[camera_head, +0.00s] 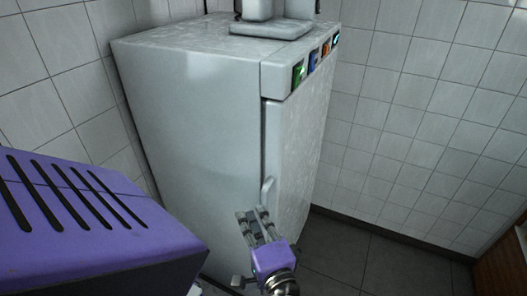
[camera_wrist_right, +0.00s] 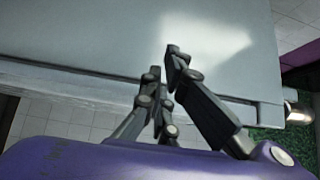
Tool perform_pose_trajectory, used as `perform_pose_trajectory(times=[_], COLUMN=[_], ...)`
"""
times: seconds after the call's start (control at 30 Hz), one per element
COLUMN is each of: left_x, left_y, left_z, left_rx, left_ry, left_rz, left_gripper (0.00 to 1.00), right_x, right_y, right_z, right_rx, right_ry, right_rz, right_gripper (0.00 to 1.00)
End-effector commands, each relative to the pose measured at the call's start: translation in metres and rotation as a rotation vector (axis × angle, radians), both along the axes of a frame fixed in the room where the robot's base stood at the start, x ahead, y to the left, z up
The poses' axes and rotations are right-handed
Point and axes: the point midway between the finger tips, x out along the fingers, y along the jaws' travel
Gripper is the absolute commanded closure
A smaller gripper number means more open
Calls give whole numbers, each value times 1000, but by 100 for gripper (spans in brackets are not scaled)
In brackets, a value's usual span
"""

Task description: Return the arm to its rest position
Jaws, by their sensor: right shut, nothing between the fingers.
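My right gripper (camera_head: 254,221) is low in the middle of the head view, in front of the white fridge (camera_head: 190,110). Its fingers are shut with nothing between them. In the right wrist view the gripper (camera_wrist_right: 163,60) shows its dark fingertips close together against a pale flat surface; whether they touch it I cannot tell. The fridge door (camera_head: 295,150) is closed, and its handle (camera_head: 267,190) is just above the gripper in the picture. My left gripper is not in view.
A grey appliance base (camera_head: 270,29) stands on top of the fridge. Coloured labels (camera_head: 312,58) line its upper front edge. Tiled walls (camera_head: 420,110) stand behind and to the right. Dark floor (camera_head: 365,262) is clear at the right, with a brown wooden edge (camera_head: 505,262) at the far right.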

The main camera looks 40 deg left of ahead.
Motion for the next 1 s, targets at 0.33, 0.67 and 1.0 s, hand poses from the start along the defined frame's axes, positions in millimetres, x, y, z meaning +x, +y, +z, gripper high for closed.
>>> perform_pose_trajectory(times=[0.33, 0.67, 1.0], left_x=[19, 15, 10], left_y=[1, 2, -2], left_z=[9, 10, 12], left_rx=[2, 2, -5], left_ry=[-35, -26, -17], left_rz=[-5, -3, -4], left_gripper=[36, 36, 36], right_x=[2, 61, 48], right_y=[-1, -98, -318], right_z=[1, -36, -153], right_rx=[-5, -434, -1069], right_ry=[-13, -473, -555], right_rz=[-7, -192, -330], right_gripper=[100, 100, 100])
